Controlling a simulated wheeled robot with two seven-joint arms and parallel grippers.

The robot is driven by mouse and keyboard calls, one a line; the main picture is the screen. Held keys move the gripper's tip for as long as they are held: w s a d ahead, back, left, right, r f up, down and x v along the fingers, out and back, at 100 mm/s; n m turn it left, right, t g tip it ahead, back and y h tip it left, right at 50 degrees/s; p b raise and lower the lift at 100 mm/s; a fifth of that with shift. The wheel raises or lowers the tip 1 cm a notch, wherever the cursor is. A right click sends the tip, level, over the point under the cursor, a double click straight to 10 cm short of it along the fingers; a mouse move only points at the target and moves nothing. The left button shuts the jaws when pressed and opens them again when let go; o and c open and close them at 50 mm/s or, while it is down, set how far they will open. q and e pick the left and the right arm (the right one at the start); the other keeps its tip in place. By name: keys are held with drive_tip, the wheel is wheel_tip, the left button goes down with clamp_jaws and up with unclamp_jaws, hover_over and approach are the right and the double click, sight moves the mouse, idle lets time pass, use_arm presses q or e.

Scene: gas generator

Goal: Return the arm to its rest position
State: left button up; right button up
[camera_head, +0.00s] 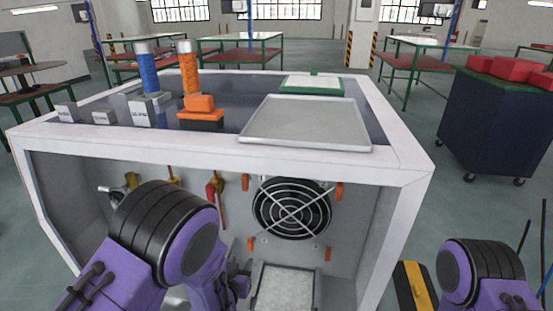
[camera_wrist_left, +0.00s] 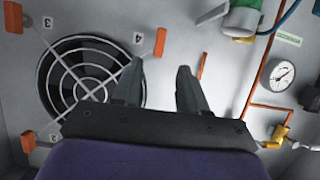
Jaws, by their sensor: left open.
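My left arm (camera_head: 170,240), purple with a black ringed joint, comes in from the lower left of the head view and reaches toward the open front of the generator cabinet (camera_head: 405,165). My left gripper (camera_wrist_left: 158,75) is open in the left wrist view, with two dark fingers apart and nothing between them. Only a dark part of it shows in the head view, beside the arm, below the round fan (camera_head: 290,208). The fan also shows left of the fingers in the wrist view (camera_wrist_left: 88,78). Part of my right arm (camera_head: 480,270) is at the lower right; its gripper is out of view.
A grey tray (camera_head: 308,122), a blue cylinder (camera_head: 148,72) and an orange cylinder (camera_head: 190,80) stand on top of the cabinet. The wrist view shows a gauge (camera_wrist_left: 281,74) and copper pipes. A dark wheeled cart (camera_head: 495,125) stands right, with clear floor between.

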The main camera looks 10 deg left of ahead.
use_arm(q)
drive_tip(key=s+a+f+n+g+y, duration=0.1)
drive_tip(key=s+a+f, duration=0.4)
drive_tip(key=s, duration=0.6)
drive_tip(key=s+a+f+n+g+y, duration=0.2)
drive_tip(key=s+a+f+g, duration=0.3)
drive_tip(key=s, duration=0.6)
drive_tip(key=s+a+f+n+g+y, duration=0.1)
drive_tip(key=s+a+f+n+g, duration=0.3)
drive_tip(key=s, duration=0.7)
drive_tip(key=shift+s+a+f, duration=0.35)
drive_tip(key=shift+a+f, duration=0.15)
drive_tip(key=shift+f, duration=0.2)
